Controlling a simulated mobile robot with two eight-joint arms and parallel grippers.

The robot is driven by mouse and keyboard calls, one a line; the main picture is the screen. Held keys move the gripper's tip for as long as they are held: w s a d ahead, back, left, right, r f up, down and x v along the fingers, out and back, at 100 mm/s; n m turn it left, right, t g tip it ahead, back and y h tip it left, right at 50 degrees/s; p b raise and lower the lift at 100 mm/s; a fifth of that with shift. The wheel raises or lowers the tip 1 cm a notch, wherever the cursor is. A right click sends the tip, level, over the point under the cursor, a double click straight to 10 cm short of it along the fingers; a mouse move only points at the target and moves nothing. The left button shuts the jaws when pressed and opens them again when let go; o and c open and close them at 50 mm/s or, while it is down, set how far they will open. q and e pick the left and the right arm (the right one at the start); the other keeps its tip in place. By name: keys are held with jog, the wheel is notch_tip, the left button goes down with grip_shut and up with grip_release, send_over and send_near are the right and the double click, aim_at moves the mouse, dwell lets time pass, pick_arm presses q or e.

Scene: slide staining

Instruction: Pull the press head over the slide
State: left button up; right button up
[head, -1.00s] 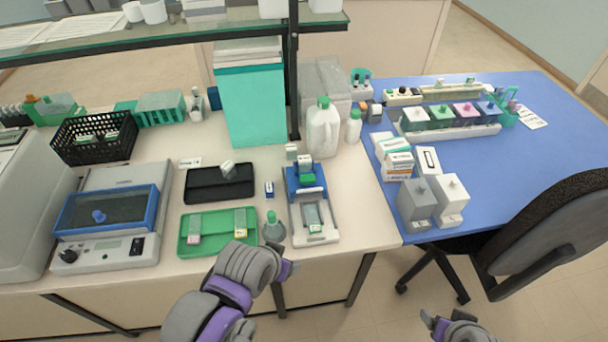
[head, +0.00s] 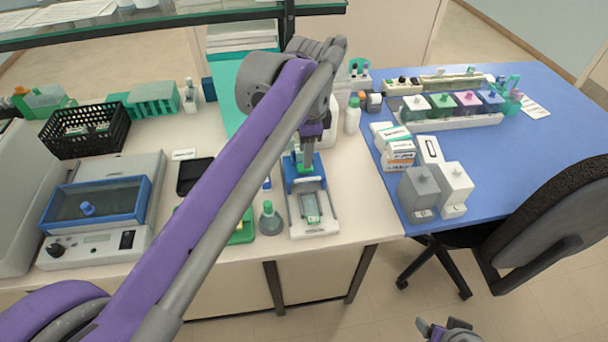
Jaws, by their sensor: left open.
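The press is a white base (head: 315,230) near the front edge of the bench, with a blue press head (head: 302,184) at its far end. A slide (head: 311,207) with a green-marked end lies on the base, in front of the head and uncovered by it. My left gripper (head: 307,163) is open and points down at the back of the press head. Its fingertips are small here, and I cannot tell whether they touch the head. My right gripper (head: 445,330) is at the bottom edge, low and away from the bench; its jaws are unclear.
A green-capped flask (head: 270,218) stands just left of the press. A white bottle (head: 352,116) stands behind right, and grey and white containers (head: 420,192) stand right on the blue bench.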

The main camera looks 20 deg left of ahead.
aim_at(304, 179)
pick_arm(q)
jog(key=f, duration=0.3)
jog(key=w+f, duration=0.1)
jog(key=f, duration=0.2)
jog(key=a+f, duration=0.1)
jog(key=f, duration=0.2)
jog(key=shift+w+f+b, duration=0.2)
jog(key=shift+f+b, duration=0.15)
jog(key=shift+f, duration=0.05)
grip_shut()
dwell(0.9)
